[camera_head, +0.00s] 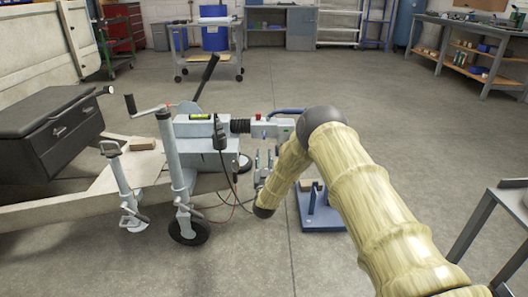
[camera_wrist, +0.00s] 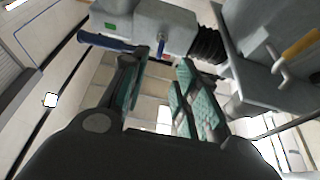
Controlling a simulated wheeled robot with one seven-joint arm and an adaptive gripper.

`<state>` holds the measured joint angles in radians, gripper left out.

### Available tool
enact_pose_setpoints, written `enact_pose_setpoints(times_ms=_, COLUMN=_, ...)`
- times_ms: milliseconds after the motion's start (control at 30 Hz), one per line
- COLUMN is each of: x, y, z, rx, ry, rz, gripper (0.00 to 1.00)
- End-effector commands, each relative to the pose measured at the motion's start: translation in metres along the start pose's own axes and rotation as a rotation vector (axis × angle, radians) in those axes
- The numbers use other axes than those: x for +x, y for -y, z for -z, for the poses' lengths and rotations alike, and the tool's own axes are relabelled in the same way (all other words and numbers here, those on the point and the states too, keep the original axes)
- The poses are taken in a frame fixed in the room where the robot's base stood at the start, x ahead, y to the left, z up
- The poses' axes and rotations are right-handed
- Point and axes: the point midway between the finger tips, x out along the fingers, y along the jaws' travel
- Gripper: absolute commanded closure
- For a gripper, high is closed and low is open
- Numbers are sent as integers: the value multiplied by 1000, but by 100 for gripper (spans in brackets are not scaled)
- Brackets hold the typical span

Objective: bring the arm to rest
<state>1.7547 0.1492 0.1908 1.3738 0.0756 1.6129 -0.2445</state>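My arm comes in from the lower right of the head view and bends down in front of the trailer's grey coupling head (camera_head: 272,129). My gripper (camera_head: 264,163) is just below the coupling, partly hidden by my own wrist. In the wrist view its two green-padded fingers (camera_wrist: 160,88) stand apart with nothing between them, so it is open and empty. The coupling (camera_wrist: 160,28) with its blue handle (camera_wrist: 104,41) and black bellows (camera_wrist: 208,45) fills the top of that view, beyond the fingertips. I cannot tell whether anything touches.
A jockey wheel (camera_head: 189,226) and a prop stand (camera_head: 131,205) are left of my arm. A blue floor stand (camera_head: 321,214) with a wooden block lies behind my forearm. A grey table (camera_head: 508,210) is at the right. Open floor (camera_head: 370,110) lies beyond, before the benches.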

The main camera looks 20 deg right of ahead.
Motion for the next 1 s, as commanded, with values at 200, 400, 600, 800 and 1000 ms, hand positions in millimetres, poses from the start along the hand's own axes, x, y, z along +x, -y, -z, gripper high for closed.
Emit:
enact_pose_setpoints(times_ms=200, x=-6, y=0, z=0, rx=0, ry=0, rz=0, gripper=70)
enact_pose_setpoints(times_ms=400, x=-6, y=0, z=0, rx=0, ry=0, rz=0, gripper=70)
enact_pose_setpoints(times_ms=600, x=-30, y=4, z=-19, rx=-2, ry=81, rz=30, gripper=70)
enact_pose_setpoints(times_ms=800, x=-118, y=9, z=-74, rx=-7, ry=350, rz=116, gripper=70)
enact_pose_setpoints(times_ms=1000, x=-226, y=2, z=-115, rx=-18, ry=643, rz=187, gripper=70)
